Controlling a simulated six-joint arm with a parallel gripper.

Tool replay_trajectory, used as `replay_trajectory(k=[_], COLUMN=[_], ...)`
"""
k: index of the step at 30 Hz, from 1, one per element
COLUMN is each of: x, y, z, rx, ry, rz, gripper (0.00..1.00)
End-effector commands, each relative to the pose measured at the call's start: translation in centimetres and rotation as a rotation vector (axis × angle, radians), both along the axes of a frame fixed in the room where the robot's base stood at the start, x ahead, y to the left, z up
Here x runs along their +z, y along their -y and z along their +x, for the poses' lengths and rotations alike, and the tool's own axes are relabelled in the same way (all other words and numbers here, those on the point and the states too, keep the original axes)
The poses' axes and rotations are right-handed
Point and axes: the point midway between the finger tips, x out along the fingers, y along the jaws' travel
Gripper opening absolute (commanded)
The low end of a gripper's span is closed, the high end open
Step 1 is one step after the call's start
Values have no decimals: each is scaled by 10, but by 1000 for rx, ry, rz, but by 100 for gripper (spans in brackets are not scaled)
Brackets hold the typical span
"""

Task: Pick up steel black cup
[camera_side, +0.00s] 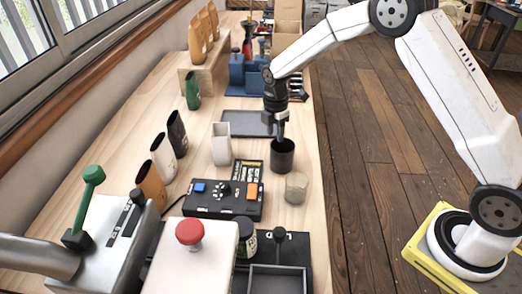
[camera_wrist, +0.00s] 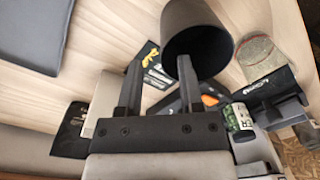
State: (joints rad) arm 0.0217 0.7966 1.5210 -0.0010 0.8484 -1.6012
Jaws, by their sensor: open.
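The black steel cup (camera_side: 282,158) stands upright on the wooden worktop near its right edge in the side view. In the wrist view the cup (camera_wrist: 190,22) shows at the top centre, its dark open mouth facing the camera. My gripper (camera_side: 281,138) points down, right above the cup's rim. In the wrist view my gripper (camera_wrist: 159,62) is open and empty. Its right finger overlaps the cup's mouth and its left finger lies outside the cup wall. I cannot tell whether the right finger is inside the cup or above it.
A glass jar (camera_side: 296,187) stands close in front of the cup. A white container (camera_side: 221,144) stands to its left. A dark flat tray (camera_side: 247,123) lies behind. A black control box (camera_side: 223,199) with blue and orange buttons sits in front. Several bags line the left.

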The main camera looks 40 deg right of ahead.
Motion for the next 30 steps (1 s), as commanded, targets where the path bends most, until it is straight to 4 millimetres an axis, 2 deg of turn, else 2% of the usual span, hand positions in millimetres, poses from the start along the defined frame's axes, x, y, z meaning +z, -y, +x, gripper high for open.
replay_trajectory(k=[4, 14, 24, 30], x=[-11, -18, -55, -64], y=[0, -1, -2, -2], z=[-1, -1, -4, -4], rx=[-1, -1, -1, -2], ry=[-2, 0, 0, 2], rz=[0, 0, -1, -2], gripper=[47, 47, 47, 47])
